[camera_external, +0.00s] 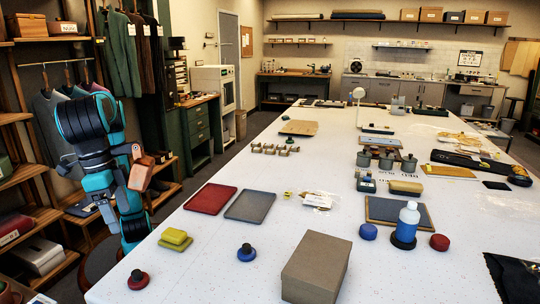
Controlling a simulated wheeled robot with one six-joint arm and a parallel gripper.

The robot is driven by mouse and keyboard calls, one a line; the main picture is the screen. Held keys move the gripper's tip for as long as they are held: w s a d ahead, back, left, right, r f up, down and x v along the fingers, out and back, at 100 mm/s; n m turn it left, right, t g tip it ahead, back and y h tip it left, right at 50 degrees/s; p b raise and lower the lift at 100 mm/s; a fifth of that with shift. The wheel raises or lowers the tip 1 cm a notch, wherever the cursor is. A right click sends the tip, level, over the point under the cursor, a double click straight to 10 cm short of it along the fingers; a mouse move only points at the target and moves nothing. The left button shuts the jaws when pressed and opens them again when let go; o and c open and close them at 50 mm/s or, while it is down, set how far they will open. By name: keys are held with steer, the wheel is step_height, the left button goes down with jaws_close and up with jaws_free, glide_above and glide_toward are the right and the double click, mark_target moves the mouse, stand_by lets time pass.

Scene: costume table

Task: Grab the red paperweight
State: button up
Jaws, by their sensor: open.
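A red paperweight (138,279) with a dark round knob stands upright at the near left end of the long white table. A matching blue one (246,252) stands to its right. A plain red round piece (439,242) without a visible knob lies far to the right, beside a bottle. My gripper (141,173) is raised at the table's left edge, above and well apart from the red paperweight. It is open; nothing is seen between its fingers, which are small and hard to make out.
Stacked yellow blocks (175,239) sit behind the red paperweight. A large brown box (317,268) stands to the right. Red (210,198) and grey (250,206) flat panels lie farther back. The table (205,275) is bare between the red and blue paperweights.

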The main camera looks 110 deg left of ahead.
steer(key=d, duration=0.2)
glide_above(136, 272)
steer(key=f, duration=1.2)
steer(key=shift+s+d+f, duration=0.25)
steer(key=shift+s+d, duration=0.05)
steer(key=shift+d, duration=0.1)
steer(key=shift+w+a+f, duration=0.15)
steer(key=shift+a+f, duration=0.05)
steer(key=shift+f, duration=1.1)
steer(key=shift+w+a+f, duration=0.1)
steer(key=shift+a+f, duration=0.1)
steer(key=shift+f, duration=1.1)
steer(key=c, duration=1.2)
steer(key=shift+c, duration=0.2)
steer(key=shift+r, duration=0.15)
